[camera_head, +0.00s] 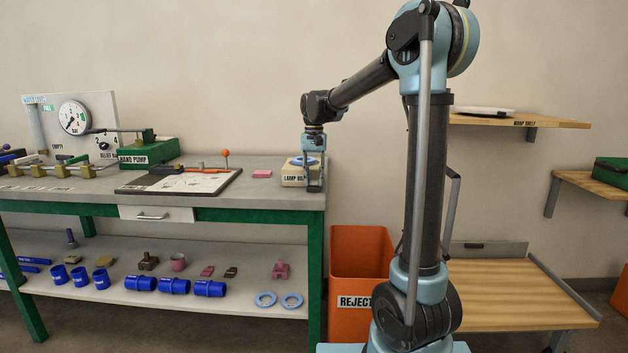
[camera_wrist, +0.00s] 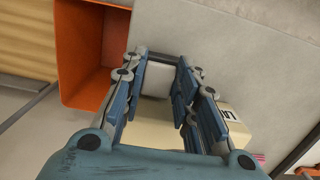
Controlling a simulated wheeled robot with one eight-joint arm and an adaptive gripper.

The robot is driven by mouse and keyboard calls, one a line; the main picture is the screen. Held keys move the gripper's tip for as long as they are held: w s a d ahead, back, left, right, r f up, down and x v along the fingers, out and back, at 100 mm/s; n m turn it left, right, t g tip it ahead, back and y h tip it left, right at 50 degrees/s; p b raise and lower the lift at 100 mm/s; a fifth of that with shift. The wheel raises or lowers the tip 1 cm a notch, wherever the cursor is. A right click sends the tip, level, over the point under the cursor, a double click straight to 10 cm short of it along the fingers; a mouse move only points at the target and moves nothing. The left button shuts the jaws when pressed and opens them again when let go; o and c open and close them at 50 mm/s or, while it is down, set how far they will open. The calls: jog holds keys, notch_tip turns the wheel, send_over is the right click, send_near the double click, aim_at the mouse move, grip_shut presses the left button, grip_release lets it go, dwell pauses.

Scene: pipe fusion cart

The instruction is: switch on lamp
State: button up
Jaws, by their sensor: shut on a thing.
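The cream lamp box (camera_head: 294,179) with a black-on-white label stands at the right end of the grey workbench. In the wrist view the lamp box (camera_wrist: 229,124) lies under my fingers, its label partly cut off by the right finger. My gripper (camera_head: 314,187) points down at the box's right side. In the wrist view my gripper (camera_wrist: 163,62) has its fingers on either side of a pale part of the box and is shut on it. A gap shows between the fingers. Exactly which part is held, and any switch or lit lamp, cannot be made out.
The orange reject bin (camera_head: 357,260) stands right of the workbench (camera_head: 90,207). The lower shelf (camera_head: 190,297) holds blue couplings and small parts.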

aim_at(314, 180)
dwell(0.3)
jog(key=o, duration=1.1)
jog(key=shift+c, duration=0.2)
notch_tip(314, 180, up, 12)
jog(key=w, duration=0.1)
jog(key=shift+w, duration=0.25)
